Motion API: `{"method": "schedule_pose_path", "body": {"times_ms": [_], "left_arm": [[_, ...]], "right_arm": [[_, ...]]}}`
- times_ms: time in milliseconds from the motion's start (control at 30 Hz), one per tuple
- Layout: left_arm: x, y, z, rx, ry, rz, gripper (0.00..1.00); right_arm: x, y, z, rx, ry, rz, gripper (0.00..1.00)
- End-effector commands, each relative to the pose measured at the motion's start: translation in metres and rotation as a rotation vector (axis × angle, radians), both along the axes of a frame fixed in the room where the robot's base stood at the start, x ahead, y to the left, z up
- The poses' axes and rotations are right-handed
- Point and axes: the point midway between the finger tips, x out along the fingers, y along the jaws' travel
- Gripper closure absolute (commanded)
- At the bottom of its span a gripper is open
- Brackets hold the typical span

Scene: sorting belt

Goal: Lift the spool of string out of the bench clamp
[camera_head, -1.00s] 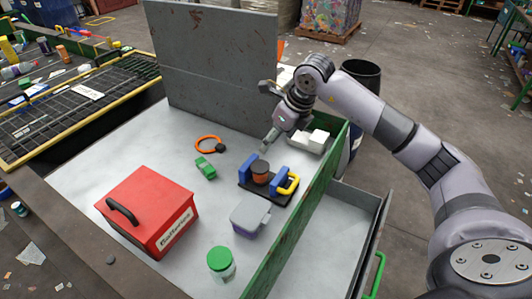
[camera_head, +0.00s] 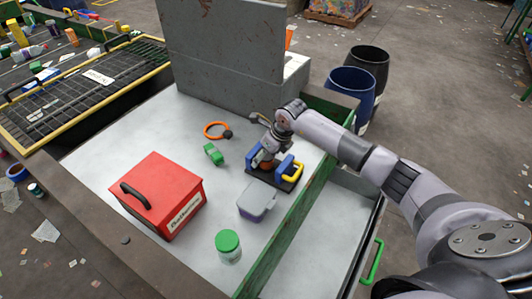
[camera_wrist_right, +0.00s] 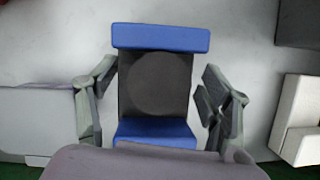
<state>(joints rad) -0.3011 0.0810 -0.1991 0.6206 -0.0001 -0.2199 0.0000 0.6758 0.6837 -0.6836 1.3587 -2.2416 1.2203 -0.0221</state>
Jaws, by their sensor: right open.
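The bench clamp has two blue jaws and a yellow handle on a dark base; it stands on the bench near the green wall, with its right blue jaw (camera_head: 284,165) in plain view. In the right wrist view its far jaw (camera_wrist_right: 160,37) and near jaw show above and below the spool of string (camera_wrist_right: 157,82), a dark round top between them. In the head view the spool is mostly hidden by my gripper. My right gripper (camera_wrist_right: 158,75) is open over the clamp, one finger on each side of the spool, apart from it. My left gripper is out of view.
A red box (camera_head: 158,192) with a black handle, a grey-lidded container (camera_head: 257,199), a green-lidded jar (camera_head: 228,245), a green item (camera_head: 213,153) and an orange ring (camera_head: 216,130) lie on the bench. The green wall (camera_head: 290,235) edges the right side.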

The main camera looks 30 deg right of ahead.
Motion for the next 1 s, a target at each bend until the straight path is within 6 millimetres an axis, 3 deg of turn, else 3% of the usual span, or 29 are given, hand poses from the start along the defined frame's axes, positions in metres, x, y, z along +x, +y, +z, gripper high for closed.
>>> {"method": "schedule_pose_path", "body": {"times_ms": [300, 1000], "left_arm": [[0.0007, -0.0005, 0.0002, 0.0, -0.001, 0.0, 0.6], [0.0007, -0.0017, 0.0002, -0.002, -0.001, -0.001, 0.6]], "right_arm": [[0.0005, 0.0004, -0.002, 0.0, 0.0, 0.001, 0.29], [0.0006, 0.0001, -0.0015, 0.0, 0.0, 0.0, 0.75]]}}
